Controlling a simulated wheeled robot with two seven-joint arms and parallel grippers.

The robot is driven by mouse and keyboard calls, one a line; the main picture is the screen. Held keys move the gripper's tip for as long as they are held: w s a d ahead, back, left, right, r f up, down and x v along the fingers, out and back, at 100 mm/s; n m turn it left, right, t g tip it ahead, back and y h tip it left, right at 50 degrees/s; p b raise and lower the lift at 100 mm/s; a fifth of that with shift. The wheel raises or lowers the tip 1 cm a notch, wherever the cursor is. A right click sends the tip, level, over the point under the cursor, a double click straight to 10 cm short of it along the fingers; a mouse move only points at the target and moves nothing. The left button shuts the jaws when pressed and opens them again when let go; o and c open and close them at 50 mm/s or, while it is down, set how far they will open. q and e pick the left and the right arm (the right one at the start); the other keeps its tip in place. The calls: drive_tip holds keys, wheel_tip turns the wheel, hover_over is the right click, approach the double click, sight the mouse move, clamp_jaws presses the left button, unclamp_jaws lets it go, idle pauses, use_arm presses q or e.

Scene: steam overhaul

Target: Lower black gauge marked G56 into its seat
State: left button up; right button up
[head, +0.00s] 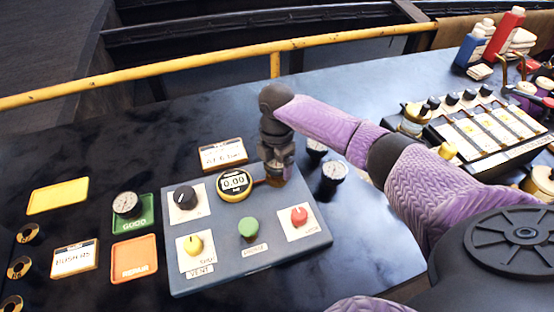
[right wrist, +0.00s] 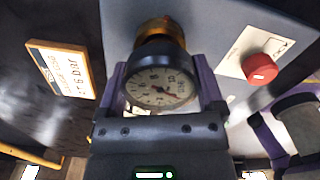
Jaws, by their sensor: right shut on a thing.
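My right gripper (head: 277,165) points down over the back right part of the blue-grey test panel (head: 275,255). In the right wrist view, its fingers (right wrist: 165,95) are shut on a round black gauge (right wrist: 155,88) with a pale dial and a red needle. I cannot read a G56 mark on it. A brass-coloured fitting (right wrist: 157,30) shows just beyond the gauge against the panel; I cannot tell whether the gauge touches or sits in it. In the head view the gripper hides most of the gauge. My left gripper is in neither view.
The panel carries a 0.00 display (head: 235,184), a black knob (head: 185,197), a yellow knob (head: 193,244), a green button (head: 249,227) and a red knob (head: 299,215). Another gauge (head: 125,203) is on the green GOOD mat (head: 138,226). Gauges (head: 333,172) stand right of the panel.

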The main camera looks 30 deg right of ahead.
drive_tip(key=shift+f, duration=0.35)
drive_tip(key=shift+f, duration=0.25)
idle(0.4)
drive_tip(key=o, duration=1.2)
drive_tip(key=shift+c, duration=0.2)
wheel_tip(320, 180, up, 4)
drive_tip(key=p, duration=0.3)
drive_tip(key=shift+f+p, duration=0.2)
drive_tip(key=shift+p, duration=0.15)
wheel_tip(320, 180, up, 3)
drive_tip(key=p, duration=0.3)
drive_tip(key=shift+r, duration=0.1)
